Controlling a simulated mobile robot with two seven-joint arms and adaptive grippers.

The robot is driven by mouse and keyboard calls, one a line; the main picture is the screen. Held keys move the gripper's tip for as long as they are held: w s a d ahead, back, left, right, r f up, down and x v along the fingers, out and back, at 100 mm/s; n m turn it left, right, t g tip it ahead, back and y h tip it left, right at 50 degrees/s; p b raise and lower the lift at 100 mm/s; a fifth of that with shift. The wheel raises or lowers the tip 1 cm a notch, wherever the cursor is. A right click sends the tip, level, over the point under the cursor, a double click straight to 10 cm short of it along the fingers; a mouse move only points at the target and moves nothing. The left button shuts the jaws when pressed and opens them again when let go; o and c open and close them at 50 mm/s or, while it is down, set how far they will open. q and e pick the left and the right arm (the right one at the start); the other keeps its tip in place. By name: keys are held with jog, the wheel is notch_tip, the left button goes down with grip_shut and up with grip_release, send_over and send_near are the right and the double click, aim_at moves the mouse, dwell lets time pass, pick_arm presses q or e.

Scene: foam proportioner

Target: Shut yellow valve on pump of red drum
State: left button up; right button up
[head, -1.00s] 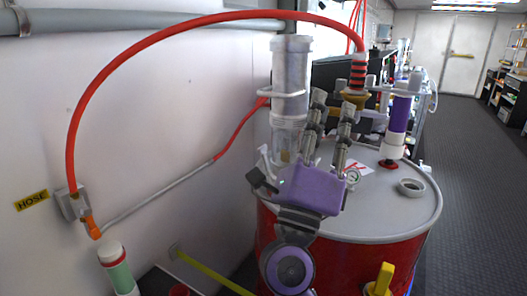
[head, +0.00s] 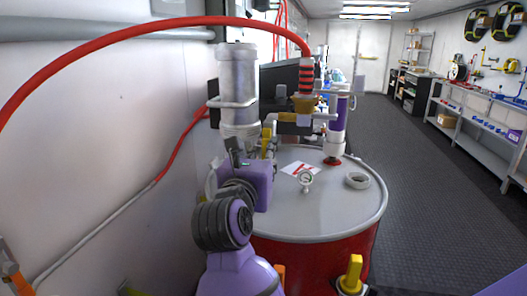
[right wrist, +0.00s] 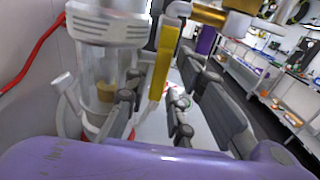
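The yellow valve handle (head: 267,142) stands upright beside the clear pump cylinder (head: 238,90), above the red drum (head: 310,256). In the right wrist view the handle (right wrist: 162,62) hangs below a brass fitting (right wrist: 222,17). My right gripper (head: 252,158) is at the pump, just in front of the handle, and its purple body hides part of the pump base. In the right wrist view its dark fingers (right wrist: 168,88) are spread, with the handle visible between them. I cannot tell whether either finger touches it. My left gripper is not in view.
A red hose (head: 130,38) arches from the pump's top to the left. Another yellow handle (head: 351,273) stands before the drum. The floor (head: 425,190) at right is clear.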

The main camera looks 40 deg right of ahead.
jog(key=shift+x, duration=0.9)
jog(key=shift+s, duration=0.1)
grip_shut()
